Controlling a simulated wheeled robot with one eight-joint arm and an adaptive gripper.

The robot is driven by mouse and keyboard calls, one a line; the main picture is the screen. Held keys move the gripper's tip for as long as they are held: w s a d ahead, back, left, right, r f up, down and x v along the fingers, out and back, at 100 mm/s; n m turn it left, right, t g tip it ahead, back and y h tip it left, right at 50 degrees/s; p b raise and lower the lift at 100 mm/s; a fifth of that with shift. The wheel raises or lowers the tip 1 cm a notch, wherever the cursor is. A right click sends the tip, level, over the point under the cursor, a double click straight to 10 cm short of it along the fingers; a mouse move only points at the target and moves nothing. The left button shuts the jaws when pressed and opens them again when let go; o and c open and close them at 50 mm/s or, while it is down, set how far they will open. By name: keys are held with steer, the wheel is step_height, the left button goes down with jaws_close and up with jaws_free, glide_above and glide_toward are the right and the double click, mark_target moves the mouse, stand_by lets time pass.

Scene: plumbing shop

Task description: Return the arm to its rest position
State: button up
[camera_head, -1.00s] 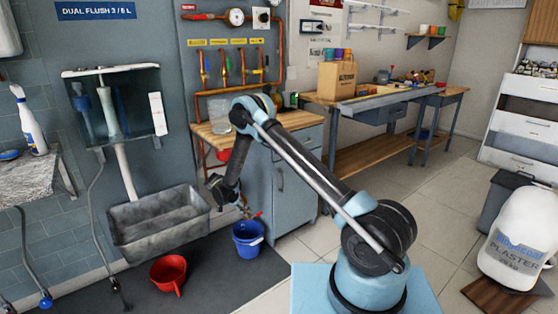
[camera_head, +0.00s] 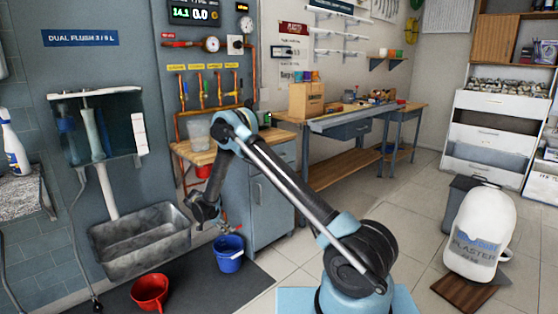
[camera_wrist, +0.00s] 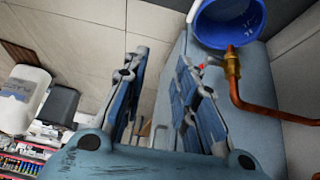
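My arm reaches up from my base and bends down at the elbow. My gripper (camera_head: 225,225) hangs at its end in the head view, above and close to the blue bucket (camera_head: 229,254) and in front of the grey cabinet. In the wrist view my gripper (camera_wrist: 160,95) has its two fingers apart with a clear gap, and I see nothing held between them. The blue bucket shows at the top of the wrist view (camera_wrist: 228,20). A copper pipe with a brass fitting (camera_wrist: 233,68) lies to the right of the fingers there.
A grey trough (camera_head: 140,242) and a red pot (camera_head: 150,292) stand at the left. The cabinet with a wooden top (camera_head: 270,205) is behind my gripper. A white plaster container (camera_head: 482,235) stands at the right. Tiled floor between is open.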

steer(key=s+d+r+n+g+y, duration=0.1)
steer(key=d+r+n, duration=0.1)
steer(key=d+r, duration=1.05)
steer(key=s+d+r+n+g, duration=0.1)
steer(key=s+d+r, duration=0.1)
steer(key=d+r, duration=1)
steer(key=s+d+r+n+y, duration=0.2)
steer(key=s+d+r, duration=0.9)
steer(key=s+r, duration=0.2)
steer(key=s+d+f+n+y, duration=0.1)
steer(key=s+d, duration=0.4)
steer(key=s, duration=0.4)
steer(key=s+d+n, duration=0.2)
steer(key=s+d, duration=0.2)
steer(key=s, duration=0.5)
steer(key=s+d+f+n, duration=0.1)
steer(key=s+d+f, duration=0.1)
steer(key=s+f, duration=0.3)
steer(key=shift+s+f+y, duration=0.35)
steer(key=shift+s+y, duration=0.05)
steer(key=shift+s, duration=1.7)
